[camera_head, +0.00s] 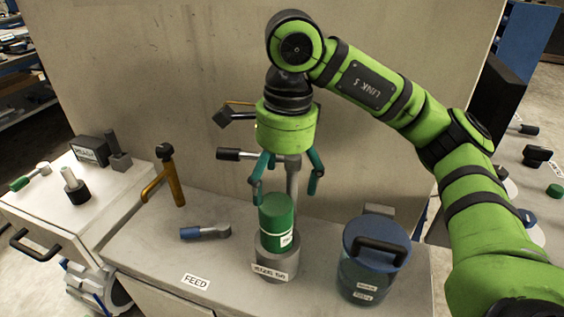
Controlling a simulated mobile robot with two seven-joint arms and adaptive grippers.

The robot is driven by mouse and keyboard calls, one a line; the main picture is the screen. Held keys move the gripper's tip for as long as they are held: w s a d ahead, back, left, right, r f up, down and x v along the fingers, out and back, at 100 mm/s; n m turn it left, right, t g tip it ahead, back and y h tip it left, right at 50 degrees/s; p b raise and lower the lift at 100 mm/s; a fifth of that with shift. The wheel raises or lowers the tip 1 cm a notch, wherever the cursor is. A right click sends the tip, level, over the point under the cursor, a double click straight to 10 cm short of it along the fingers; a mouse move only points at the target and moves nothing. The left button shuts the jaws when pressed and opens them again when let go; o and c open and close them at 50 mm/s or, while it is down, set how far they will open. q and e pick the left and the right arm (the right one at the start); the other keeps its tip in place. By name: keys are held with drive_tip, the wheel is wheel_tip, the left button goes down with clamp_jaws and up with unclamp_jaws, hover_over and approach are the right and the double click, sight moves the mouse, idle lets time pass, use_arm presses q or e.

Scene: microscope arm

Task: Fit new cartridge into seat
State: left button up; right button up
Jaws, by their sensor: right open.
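A green cylinder with a white labelled band, which looks like the cartridge (277,216), stands upright in or on a round grey holder that looks like the seat (276,262). I cannot tell how deep it sits. The holder has a white label on its front. My right gripper (285,192) hangs from the green arm just above the cylinder. Its teal fingers are spread and point down, with the cylinder's top slightly below and between them. Nothing is held in them. My left gripper is not in view.
A blue-lidded container (375,245) with a black handle stands right of the holder. A blue-and-grey tool (206,231) lies left, near an orange upright lever (170,178). A back panel (150,70) closes the bench behind. The bench is clear near the FEED label (195,281).

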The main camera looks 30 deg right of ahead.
drive_tip(key=shift+s+d+r, duration=0.1)
drive_tip(key=shift+r, duration=1.6)
